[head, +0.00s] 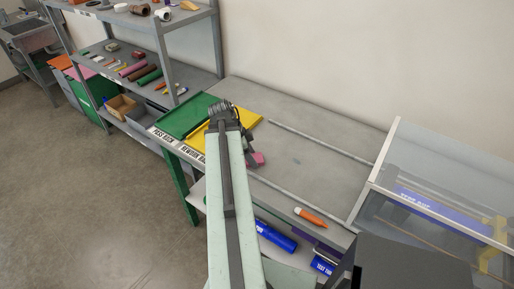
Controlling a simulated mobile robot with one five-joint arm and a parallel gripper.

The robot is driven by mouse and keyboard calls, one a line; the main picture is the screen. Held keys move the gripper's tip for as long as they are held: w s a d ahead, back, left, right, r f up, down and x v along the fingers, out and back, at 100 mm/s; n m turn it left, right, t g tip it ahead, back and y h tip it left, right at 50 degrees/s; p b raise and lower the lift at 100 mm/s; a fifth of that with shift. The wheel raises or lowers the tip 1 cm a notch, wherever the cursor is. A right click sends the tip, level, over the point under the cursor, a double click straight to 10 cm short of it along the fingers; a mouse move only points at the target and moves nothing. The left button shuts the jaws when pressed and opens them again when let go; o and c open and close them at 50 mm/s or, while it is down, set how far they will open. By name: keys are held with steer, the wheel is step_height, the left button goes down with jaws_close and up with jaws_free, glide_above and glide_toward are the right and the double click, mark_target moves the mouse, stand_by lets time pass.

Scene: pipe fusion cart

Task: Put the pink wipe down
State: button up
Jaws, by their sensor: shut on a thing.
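The pink wipe (258,159) shows in the head view just right of the end of my arm, above or at the grey bench top. My gripper (252,158) is shut on the pink wipe. My arm hides part of the gripper and part of the wipe. I cannot tell whether the wipe touches the bench.
The middle of the bench (300,150) is mostly clear between two thin rails. An orange marker (310,217) lies near the front. A clear-sided case (440,190) stands at right.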

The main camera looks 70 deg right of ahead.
steer(key=o, duration=1.1)
steer(key=shift+a, duration=0.1)
steer(key=shift+o, duration=0.4)
steer(key=shift+f, duration=0.1)
steer(key=shift+r+p, duration=0.2)
steer(key=shift+p, duration=0.1)
steer(key=p+v, duration=1.1)
steer(key=v, duration=0.1)
steer(key=shift+r, duration=0.1)
